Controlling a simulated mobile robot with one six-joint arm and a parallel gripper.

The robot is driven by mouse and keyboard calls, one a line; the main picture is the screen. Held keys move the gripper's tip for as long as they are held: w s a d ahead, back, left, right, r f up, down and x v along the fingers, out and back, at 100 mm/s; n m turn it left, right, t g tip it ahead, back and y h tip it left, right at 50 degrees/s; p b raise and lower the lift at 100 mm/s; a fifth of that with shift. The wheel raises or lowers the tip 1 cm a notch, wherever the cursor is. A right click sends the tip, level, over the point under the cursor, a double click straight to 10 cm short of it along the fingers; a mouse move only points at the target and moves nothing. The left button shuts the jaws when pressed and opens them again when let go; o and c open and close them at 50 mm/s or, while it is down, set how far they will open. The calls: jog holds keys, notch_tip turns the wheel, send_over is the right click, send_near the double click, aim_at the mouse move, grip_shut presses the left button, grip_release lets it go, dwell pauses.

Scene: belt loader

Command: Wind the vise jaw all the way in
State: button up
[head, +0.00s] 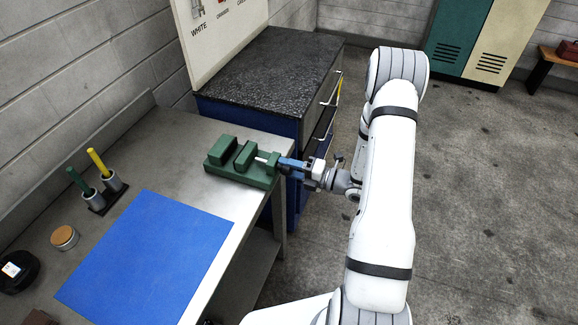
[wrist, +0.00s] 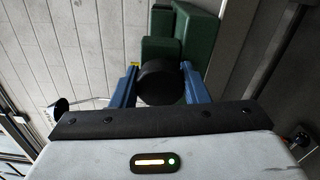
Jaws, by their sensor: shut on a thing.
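The green vise (head: 240,174) sits on the metal workbench near its far right corner. Its middle jaw block (head: 246,155) stands apart from the end jaw (head: 222,150), with a narrow gap between them. A pale screw runs from the middle block toward the right end block. My gripper (head: 287,165) is at the right end of the vise, its blue fingers level with the screw. In the wrist view, my gripper (wrist: 158,88) is shut on a round black knob (wrist: 160,82), with the green vise body (wrist: 195,40) just beyond it. The fingers hide the knob in the head view.
A blue mat (head: 150,255) lies on the workbench (head: 170,150). Two holders with a green and a yellow stick (head: 98,163) and a lidded jar (head: 64,237) stand at left. A dark-topped blue cabinet (head: 265,75) stands behind the vise. Open floor lies to the right.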

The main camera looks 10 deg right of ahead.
jog(key=o, duration=1)
jog(key=b+v, duration=0.2)
jog(key=v, duration=0.5)
jog(key=shift+s+d, duration=0.25)
jog(key=shift+d, duration=0.05)
